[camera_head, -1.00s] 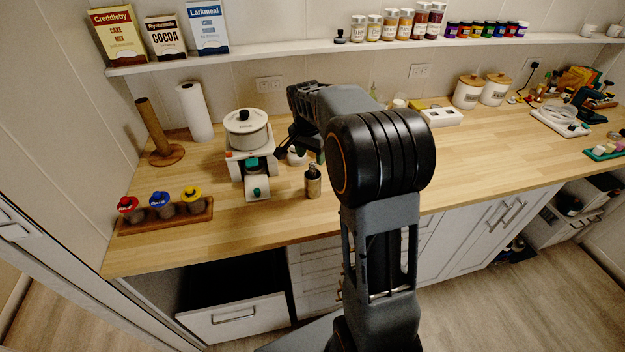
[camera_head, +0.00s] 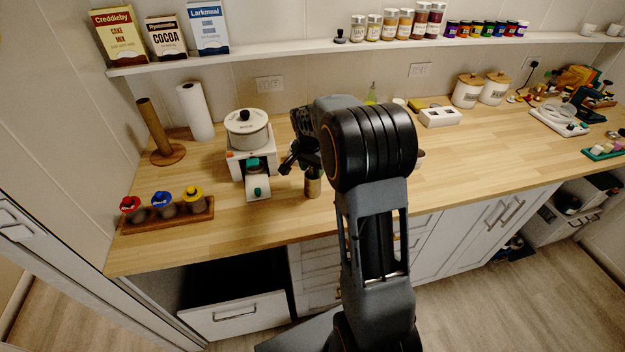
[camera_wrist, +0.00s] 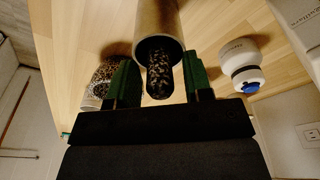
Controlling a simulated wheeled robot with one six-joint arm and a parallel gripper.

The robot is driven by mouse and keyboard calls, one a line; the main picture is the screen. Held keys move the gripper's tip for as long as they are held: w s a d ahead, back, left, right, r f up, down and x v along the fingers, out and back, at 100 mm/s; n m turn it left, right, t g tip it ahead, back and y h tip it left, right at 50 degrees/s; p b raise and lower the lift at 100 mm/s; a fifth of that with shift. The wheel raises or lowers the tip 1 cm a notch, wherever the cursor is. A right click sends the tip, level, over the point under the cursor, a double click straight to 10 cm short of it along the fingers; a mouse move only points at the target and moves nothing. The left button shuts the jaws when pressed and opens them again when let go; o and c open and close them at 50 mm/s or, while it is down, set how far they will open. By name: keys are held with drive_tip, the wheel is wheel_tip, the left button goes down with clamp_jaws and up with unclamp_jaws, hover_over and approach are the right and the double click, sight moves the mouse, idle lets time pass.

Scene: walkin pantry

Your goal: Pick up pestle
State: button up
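A dark, speckled rod, which looks like the pestle (camera_wrist: 159,80), sticks out of the open end of a brownish metal cylinder (camera_wrist: 157,20) in the wrist view. The cylinder stands upright on the counter in the head view (camera_head: 312,187); its top is hidden there by my gripper (camera_head: 306,163). In the wrist view my gripper (camera_wrist: 160,62) has its green fingers apart, one on each side of the rod. Small gaps seem to show between the rod and the fingers. The rod's lower end is hidden inside the cylinder.
A white appliance with a pot (camera_head: 247,130) stands left of the cylinder. A rack of colour-lidded jars (camera_head: 166,217) is at the front left. The wrist view shows a speckled container (camera_wrist: 104,85) and a white bottle (camera_wrist: 238,55) near the fingers.

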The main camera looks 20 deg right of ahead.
drive_tip(key=c, duration=0.8)
